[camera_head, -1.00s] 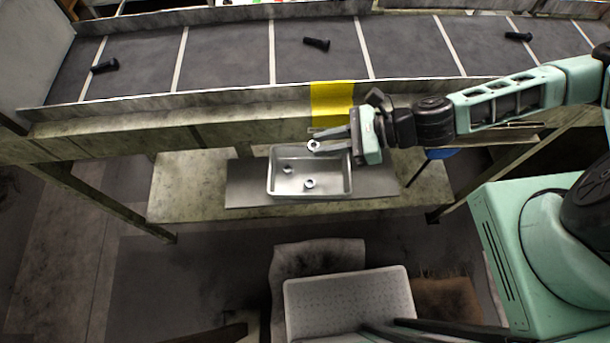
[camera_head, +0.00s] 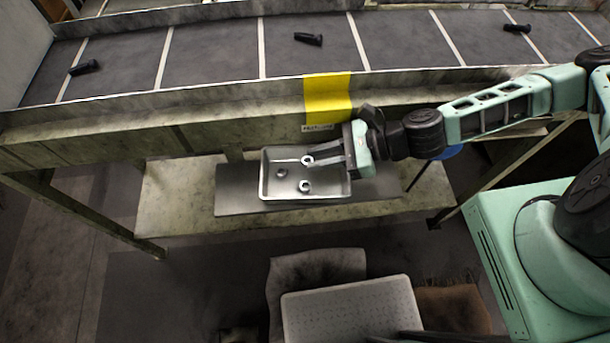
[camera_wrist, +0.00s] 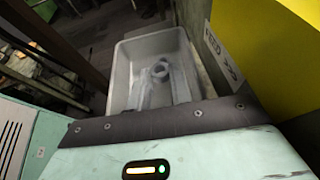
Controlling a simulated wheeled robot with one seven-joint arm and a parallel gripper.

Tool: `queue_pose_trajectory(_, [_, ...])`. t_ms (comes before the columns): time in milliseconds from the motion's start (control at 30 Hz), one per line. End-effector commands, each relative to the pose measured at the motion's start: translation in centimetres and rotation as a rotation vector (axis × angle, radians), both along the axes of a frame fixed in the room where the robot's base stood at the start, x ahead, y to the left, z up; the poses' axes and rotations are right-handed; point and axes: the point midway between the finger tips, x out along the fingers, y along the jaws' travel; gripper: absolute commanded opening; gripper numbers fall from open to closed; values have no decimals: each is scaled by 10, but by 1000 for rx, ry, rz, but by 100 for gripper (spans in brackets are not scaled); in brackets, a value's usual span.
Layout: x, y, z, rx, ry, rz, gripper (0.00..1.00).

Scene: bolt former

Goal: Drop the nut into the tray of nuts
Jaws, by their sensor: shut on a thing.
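My gripper (camera_head: 316,158) reaches in from the right, its fingers over the metal tray (camera_head: 262,190). It is shut on a nut (camera_head: 307,160), a small grey ring at the fingertips. In the head view the held nut appears over the inside of the tray; its exact height is hard to tell. Two more nuts lie on the tray floor, one at the left (camera_head: 282,173) and one near the middle (camera_head: 305,186). The wrist view shows the held nut (camera_wrist: 160,70) between the fingertips, with the tray (camera_wrist: 118,75) around it below.
The tray stands on a low shelf (camera_head: 180,200) under a conveyor (camera_head: 210,55) carrying several dark bolts. A yellow patch (camera_head: 328,98) marks the conveyor's side just above the gripper. A perforated white box (camera_head: 350,310) stands lower in front.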

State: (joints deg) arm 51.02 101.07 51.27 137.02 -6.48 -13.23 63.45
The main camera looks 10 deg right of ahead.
Motion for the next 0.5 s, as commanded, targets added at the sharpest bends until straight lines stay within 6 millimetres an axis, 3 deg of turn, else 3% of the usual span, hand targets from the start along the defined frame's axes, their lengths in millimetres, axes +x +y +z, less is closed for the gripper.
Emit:
queue_pose_trajectory(33, [0,0,0,0,0,0,0])
queue_pose_trajectory(67, [0,0,0,0,0,0,26])
queue_pose_trajectory(133, [0,0,0,0,0,0,46])
queue_pose_trajectory(500, [0,-4,1,0,-1,-1,46])
